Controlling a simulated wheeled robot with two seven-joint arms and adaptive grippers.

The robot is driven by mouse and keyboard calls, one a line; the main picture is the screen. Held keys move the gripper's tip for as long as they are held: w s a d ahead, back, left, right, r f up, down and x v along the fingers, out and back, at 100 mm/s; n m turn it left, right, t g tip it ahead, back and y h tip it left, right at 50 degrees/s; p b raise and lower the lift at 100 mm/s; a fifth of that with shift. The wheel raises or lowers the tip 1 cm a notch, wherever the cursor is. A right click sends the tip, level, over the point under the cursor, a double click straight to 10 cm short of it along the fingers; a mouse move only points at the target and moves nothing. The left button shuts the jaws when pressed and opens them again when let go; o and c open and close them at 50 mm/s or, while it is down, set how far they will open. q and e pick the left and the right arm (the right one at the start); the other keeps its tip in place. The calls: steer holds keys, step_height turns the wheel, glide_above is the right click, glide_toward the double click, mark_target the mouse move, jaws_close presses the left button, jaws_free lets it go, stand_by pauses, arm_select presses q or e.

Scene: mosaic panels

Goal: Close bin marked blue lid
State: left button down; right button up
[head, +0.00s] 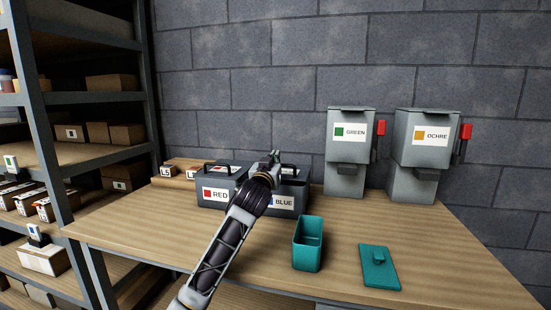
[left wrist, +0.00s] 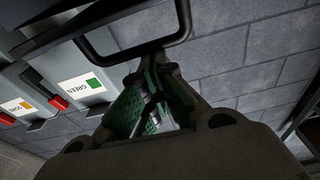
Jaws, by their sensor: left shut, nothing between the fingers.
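The bin marked BLUE (head: 287,203) stands on the wooden bench, just right of the bin marked RED. My left gripper (head: 273,158) is over its top and my arm crosses its left part, so much of its lid is hidden; I cannot tell how far the lid is open. A dark bar handle (left wrist: 143,52) fills the upper part of the left wrist view, close to the fingertips. I cannot tell if they touch. My left gripper (left wrist: 160,72) is shut with nothing between its green-padded fingers. My right gripper is not in view.
The RED bin (head: 215,193) adjoins on the left. Grey GREEN (head: 345,165) and OCHRE (head: 412,182) bins with red levers stand at the right back. A teal box (head: 307,255) and teal lid (head: 379,275) lie in front. Shelving (head: 38,120) is at left.

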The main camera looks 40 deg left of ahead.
arm_select(q)
steer(key=f, duration=0.1)
steer(key=f+b, duration=0.1)
steer(key=shift+s+d+f, duration=0.15)
steer(key=shift+s+f, duration=0.25)
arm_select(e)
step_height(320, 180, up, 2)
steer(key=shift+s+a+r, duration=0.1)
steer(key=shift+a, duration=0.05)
arm_select(q)
steer(key=shift+r, duration=0.25)
